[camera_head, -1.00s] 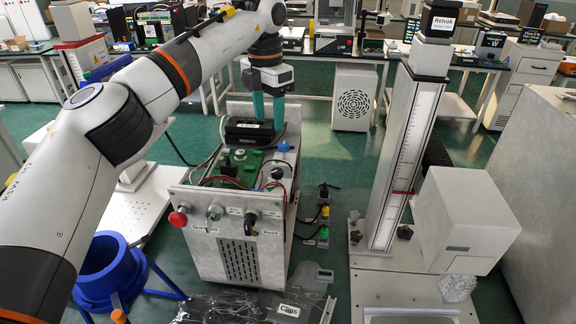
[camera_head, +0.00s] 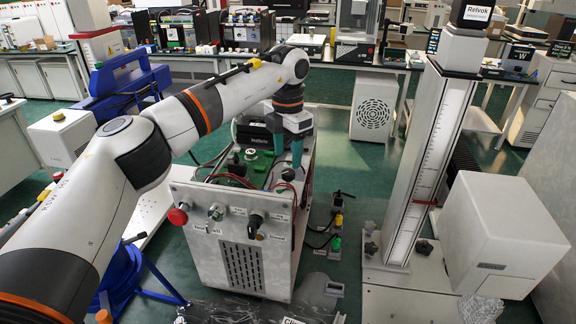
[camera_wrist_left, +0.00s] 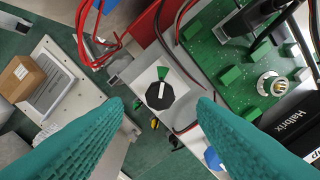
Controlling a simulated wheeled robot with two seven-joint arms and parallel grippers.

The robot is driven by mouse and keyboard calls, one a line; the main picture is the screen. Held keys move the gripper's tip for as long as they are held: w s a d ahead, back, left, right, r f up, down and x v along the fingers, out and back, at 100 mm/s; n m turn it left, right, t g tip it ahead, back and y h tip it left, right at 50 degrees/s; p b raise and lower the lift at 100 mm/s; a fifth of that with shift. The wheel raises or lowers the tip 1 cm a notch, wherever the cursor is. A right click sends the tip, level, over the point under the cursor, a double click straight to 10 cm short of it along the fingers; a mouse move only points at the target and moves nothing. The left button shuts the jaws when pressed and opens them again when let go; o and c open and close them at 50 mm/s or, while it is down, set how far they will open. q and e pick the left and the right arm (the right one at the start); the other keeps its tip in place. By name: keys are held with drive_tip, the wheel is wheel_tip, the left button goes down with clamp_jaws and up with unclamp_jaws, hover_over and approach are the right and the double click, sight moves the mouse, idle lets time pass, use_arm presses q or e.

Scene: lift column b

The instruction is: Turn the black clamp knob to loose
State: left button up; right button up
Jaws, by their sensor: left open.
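A black knob (camera_wrist_left: 160,96) with a white pointer line sits on a small white plate with a green wedge beside the knob, at the edge of the equipment box (camera_head: 243,255). In the wrist view the line runs roughly up the picture, towards the wedge. In the head view the knob (camera_head: 289,175) is small and dark beneath the fingers, its dial unreadable. My left gripper (camera_head: 288,160) is open, pointing down above it. In the wrist view its teal fingers (camera_wrist_left: 160,103) stand either side of the knob, apparently not touching it. My right gripper is out of view.
A green circuit board (camera_wrist_left: 235,50) and red cables (camera_wrist_left: 97,45) lie close to the knob. A blue knob (camera_wrist_left: 212,158) is near one finger. The lift column (camera_head: 428,165) stands to the right. A red button (camera_head: 178,215) is on the box front.

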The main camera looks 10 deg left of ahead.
sight(288, 172)
use_arm(q)
wheel_tip(288, 172, down, 4)
drive_tip(key=shift+w+p, duration=0.1)
drive_tip(key=shift+p, duration=0.25)
drive_tip(key=shift+f, duration=0.45)
drive_tip(key=c, duration=1)
drive_tip(key=shift+o, duration=0.2)
